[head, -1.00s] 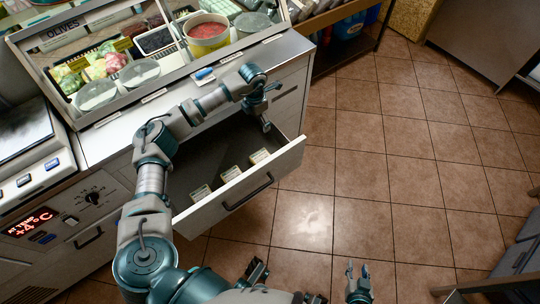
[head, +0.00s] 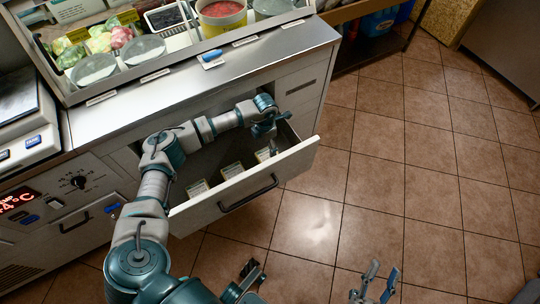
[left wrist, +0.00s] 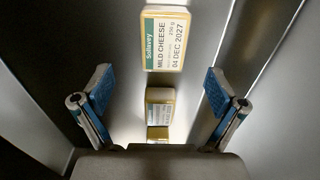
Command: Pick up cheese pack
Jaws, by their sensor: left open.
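Several small cheese packs stand in a row in an open drawer: one at the left (head: 197,187), one in the middle (head: 231,170), one at the right (head: 263,154). In the left wrist view, the nearest-looking pack (left wrist: 162,40) has a white, green and yellow label reading "MILD CHEESE" and "04 DEC 2027". Two more packs (left wrist: 159,108) line up below it. My left gripper (head: 270,143) reaches down over the drawer's right end. Its blue-padded fingers (left wrist: 158,92) are open on either side of the row, holding nothing. My right gripper (head: 378,284) is open and empty above the floor.
The drawer front (head: 245,187) with its dark handle sticks out from the steel counter (head: 190,92). Its walls flank the packs closely. A display case with tubs (head: 222,16) stands above. A scale (head: 28,130) is at left. The tiled floor at right is clear.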

